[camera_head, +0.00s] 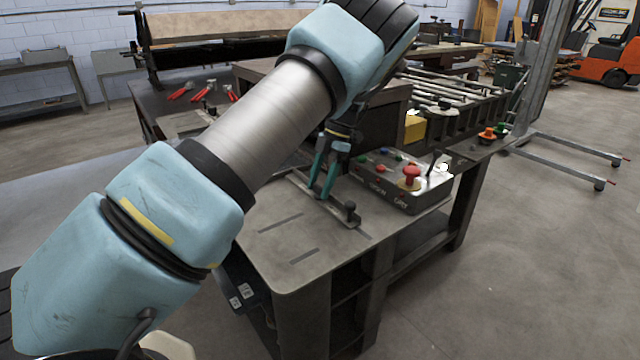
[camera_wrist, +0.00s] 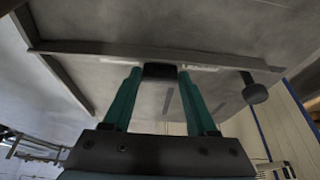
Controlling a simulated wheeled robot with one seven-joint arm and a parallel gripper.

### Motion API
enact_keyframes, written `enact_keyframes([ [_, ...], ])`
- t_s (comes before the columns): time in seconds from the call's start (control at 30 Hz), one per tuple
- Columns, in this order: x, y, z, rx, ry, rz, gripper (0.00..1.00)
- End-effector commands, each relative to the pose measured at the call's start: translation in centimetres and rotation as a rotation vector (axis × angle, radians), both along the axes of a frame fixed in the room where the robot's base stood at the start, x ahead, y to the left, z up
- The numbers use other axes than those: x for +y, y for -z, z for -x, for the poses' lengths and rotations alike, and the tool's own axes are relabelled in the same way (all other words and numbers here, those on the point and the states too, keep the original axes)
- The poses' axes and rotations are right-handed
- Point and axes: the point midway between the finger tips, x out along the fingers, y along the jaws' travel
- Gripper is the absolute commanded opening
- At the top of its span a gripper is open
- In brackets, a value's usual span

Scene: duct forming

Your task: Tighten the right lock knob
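A dark metal bar (camera_head: 338,212) lies across the grey table top (camera_head: 262,238). A black knob (camera_head: 350,208) stands at its right end; this knob also shows at the right in the wrist view (camera_wrist: 256,92). My gripper (camera_head: 322,192) points down over the bar, left of that end knob and apart from it. In the wrist view its two green fingers (camera_wrist: 160,74) stand apart on either side of a small dark block or knob (camera_wrist: 160,70) at the bar. Whether they touch it is not clear. The bar's far end is partly hidden by my gripper and arm.
A control box (camera_head: 400,182) with a red button (camera_head: 410,174) stands just right of the bar. Slots (camera_head: 281,222) mark the clear front of the table. Red-handled tools (camera_head: 181,91) lie at the back left. A roller rack (camera_head: 455,100) stands behind the control box.

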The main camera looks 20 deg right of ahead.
Motion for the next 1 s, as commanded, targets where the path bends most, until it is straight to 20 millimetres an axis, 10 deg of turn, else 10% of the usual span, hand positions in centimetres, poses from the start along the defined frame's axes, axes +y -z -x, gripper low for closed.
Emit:
enact_keyframes([
  [0.5,-0.02,-0.04,0.02,0.0,0.0,0.0,0.0],
  [1.0,-0.05,-0.04,0.05,-0.001,0.268,0.0,0.0],
])
